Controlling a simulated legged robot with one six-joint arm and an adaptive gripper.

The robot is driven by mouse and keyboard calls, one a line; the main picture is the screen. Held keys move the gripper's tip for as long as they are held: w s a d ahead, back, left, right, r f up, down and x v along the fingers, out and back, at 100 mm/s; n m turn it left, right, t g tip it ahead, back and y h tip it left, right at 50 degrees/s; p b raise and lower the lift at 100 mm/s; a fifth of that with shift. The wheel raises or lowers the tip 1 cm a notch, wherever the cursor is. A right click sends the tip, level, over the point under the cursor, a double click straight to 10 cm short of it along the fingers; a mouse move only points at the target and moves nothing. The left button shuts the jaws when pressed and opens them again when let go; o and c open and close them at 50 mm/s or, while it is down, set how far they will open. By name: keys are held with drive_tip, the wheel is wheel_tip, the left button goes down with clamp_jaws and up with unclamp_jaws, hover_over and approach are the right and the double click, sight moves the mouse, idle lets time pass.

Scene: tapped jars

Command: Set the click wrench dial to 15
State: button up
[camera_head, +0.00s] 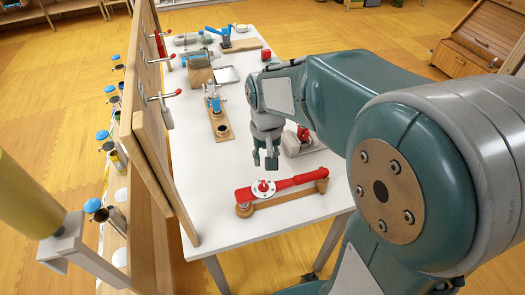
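The click wrench (295,182) is red and lies on a wooden holder near the front edge of the white table. Its round white dial (263,188) has a red knob in the middle and sits towards the wrench's left end. The dial's marks are too small to read. My gripper (265,163) points down above the table, behind and a little above the dial in the picture. Its two fingers look apart with nothing between them, and it does not appear to touch the wrench.
A wooden board (149,125) with red-tipped levers stands along the table's left side. A grey device with a red part (303,141) stands just behind the wrench. A wooden strip with a blue-topped fitting (217,113) lies further back. The table's front left is clear.

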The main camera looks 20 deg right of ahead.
sight(264, 183)
drive_tip(key=shift+w+a+f, duration=0.1)
drive_tip(key=shift+a+f, duration=0.35)
drive_tip(key=shift+f, duration=0.3)
drive_tip(key=shift+d+f, duration=0.25)
drive_tip(key=shift+f, duration=0.9)
drive_tip(key=shift+a+f, duration=0.15)
drive_tip(key=shift+f, duration=2.4)
drive_tip(key=shift+f, duration=0.1)
